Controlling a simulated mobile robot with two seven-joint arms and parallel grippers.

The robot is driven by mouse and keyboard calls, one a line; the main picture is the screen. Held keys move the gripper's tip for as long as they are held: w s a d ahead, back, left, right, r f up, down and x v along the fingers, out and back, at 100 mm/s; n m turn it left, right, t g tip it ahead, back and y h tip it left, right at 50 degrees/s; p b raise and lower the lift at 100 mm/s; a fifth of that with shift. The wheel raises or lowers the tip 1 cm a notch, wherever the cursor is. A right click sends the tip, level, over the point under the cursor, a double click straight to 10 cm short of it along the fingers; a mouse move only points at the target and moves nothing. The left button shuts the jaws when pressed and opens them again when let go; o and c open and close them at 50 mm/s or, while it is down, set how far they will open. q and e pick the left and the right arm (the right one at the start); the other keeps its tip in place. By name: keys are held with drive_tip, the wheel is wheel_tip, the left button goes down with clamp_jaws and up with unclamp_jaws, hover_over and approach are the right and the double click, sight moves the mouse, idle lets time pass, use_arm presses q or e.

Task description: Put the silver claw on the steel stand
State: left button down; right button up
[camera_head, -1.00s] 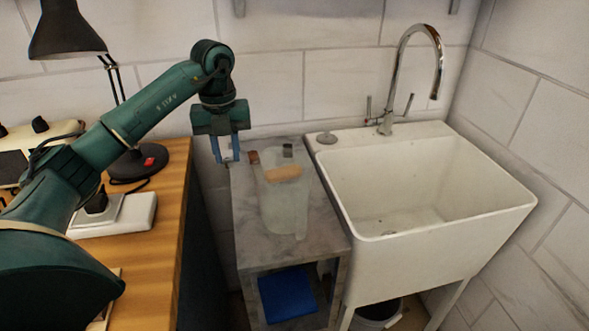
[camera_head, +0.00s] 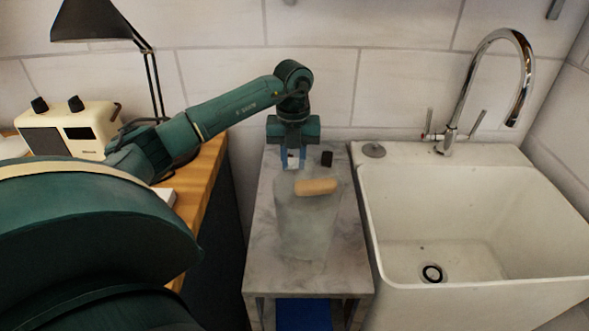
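My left gripper (camera_head: 292,163) points down over the back of a grey marble-topped stand, near the wall. Its two bluish fingers look apart, with a small pale and reddish patch showing between or behind them. I cannot tell whether that patch is touched. A small dark block (camera_head: 327,158) stands just right of the gripper. I cannot make out a silver claw or a steel stand for certain. My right gripper is out of view.
A pale translucent item (camera_head: 305,228) lies on the marble top (camera_head: 264,262), with a tan cylinder (camera_head: 316,187) at it. A white sink (camera_head: 375,255) with a chrome faucet (camera_head: 452,135) adjoins on the right. A wooden bench (camera_head: 207,190) with lamp (camera_head: 95,20) and cream radio (camera_head: 75,125) is left.

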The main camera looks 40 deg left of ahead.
use_arm(q)
drive_tip(key=shift+f, duration=1.55)
drive_tip(key=c, duration=1.2)
unclamp_jaws()
drive_tip(key=shift+f, duration=0.1)
wheel_tip(320, 180, up, 12)
drive_tip(key=shift+r, duration=0.15)
